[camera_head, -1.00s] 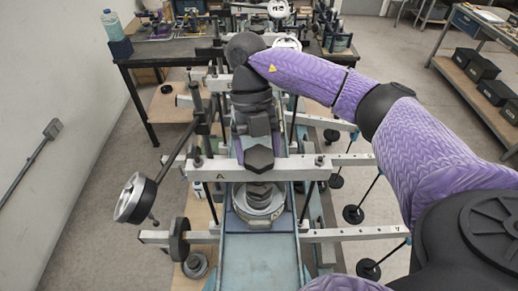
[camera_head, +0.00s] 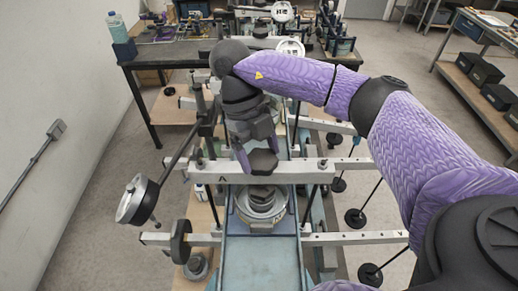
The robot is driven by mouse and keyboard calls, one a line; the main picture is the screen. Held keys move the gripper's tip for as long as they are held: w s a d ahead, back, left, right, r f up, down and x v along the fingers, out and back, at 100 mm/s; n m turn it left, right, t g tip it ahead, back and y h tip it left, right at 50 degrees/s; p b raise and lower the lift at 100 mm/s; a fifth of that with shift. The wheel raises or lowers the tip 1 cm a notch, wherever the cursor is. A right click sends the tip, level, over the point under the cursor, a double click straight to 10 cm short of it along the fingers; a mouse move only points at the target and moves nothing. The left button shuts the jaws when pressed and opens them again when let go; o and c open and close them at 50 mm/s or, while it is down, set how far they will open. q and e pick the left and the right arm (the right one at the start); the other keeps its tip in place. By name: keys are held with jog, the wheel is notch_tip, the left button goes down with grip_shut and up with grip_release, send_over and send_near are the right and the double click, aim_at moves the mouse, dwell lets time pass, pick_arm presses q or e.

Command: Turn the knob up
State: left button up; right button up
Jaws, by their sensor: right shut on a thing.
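A black hexagonal knob (camera_head: 263,163) sits on the pale metal crossbar (camera_head: 225,173) of the frame in the middle of the picture. Below it, a stack of round metal and black parts (camera_head: 261,199) stands on the blue-grey bed. My right gripper (camera_head: 259,152) comes from behind the knob, with purple fingers at its far side. It is shut on the knob, and its wrist leans to the left. The exact contact is partly hidden by the knob and the wrist. My left gripper does not show.
A dial gauge (camera_head: 137,200) on a slanted rod stands at the left. A black wheel (camera_head: 181,241) sits on the lower bar. A workbench (camera_head: 150,57) with a bottle is behind, and a shelf with black boxes (camera_head: 480,70) is at the right.

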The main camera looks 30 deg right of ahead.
jog(key=o, duration=1)
jog(key=shift+o, duration=0.2)
jog(key=p+v, duration=0.1)
jog(key=v, duration=0.8)
jog(key=shift+w+r, duration=0.15)
jog(key=shift+r, duration=0.25)
